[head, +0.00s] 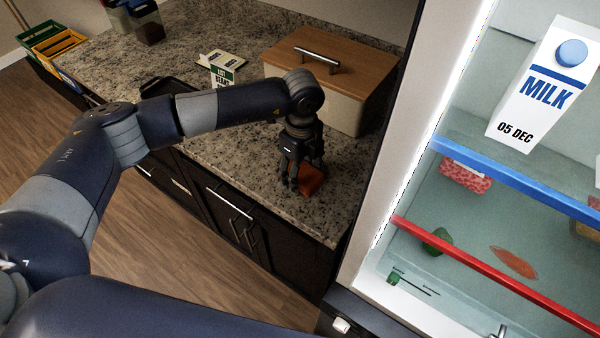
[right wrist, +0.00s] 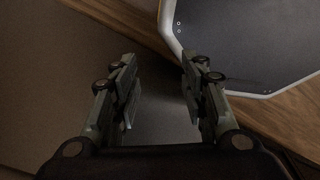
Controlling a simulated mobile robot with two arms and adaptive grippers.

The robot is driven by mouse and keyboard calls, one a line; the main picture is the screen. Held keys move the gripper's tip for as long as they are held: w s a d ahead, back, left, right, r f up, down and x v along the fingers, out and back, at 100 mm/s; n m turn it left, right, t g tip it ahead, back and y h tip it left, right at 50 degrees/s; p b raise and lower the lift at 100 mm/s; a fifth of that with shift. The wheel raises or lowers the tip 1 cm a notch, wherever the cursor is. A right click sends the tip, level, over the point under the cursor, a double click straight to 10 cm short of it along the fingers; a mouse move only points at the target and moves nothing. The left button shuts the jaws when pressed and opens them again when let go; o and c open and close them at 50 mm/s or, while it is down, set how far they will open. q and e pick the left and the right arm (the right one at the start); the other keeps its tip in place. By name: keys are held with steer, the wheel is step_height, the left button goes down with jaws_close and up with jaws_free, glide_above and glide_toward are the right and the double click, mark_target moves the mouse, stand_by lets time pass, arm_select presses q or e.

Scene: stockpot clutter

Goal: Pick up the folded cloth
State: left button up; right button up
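The folded cloth (head: 312,180) is a small orange-red bundle on the granite counter, near its front edge in the head view. My left gripper (head: 303,182) points down right at the cloth, with its dark fingers in front of and beside it. The fingers hide part of the cloth, and I cannot tell whether they are closed on it. My right gripper (right wrist: 160,82) shows in the right wrist view with its fingers apart and nothing between them. The right gripper is not seen in the head view.
A wooden-lidded box (head: 330,75) stands behind the left gripper. A small label card (head: 222,72) and a dark tray (head: 172,86) are farther left on the counter (head: 225,150). An open fridge with a milk carton (head: 545,85) is on the right. The front middle counter is clear.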

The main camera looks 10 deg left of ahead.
mark_target(301, 171)
arm_select(q)
steer(key=c, duration=0.4)
steer(key=shift+r, duration=0.1)
steer(key=shift+r, duration=0.35)
step_height(301, 171, up, 8)
steer(key=b, duration=0.3)
steer(key=shift+r, duration=0.6)
steer(key=shift+o, duration=1.1)
steer(key=shift+c, duration=0.4)
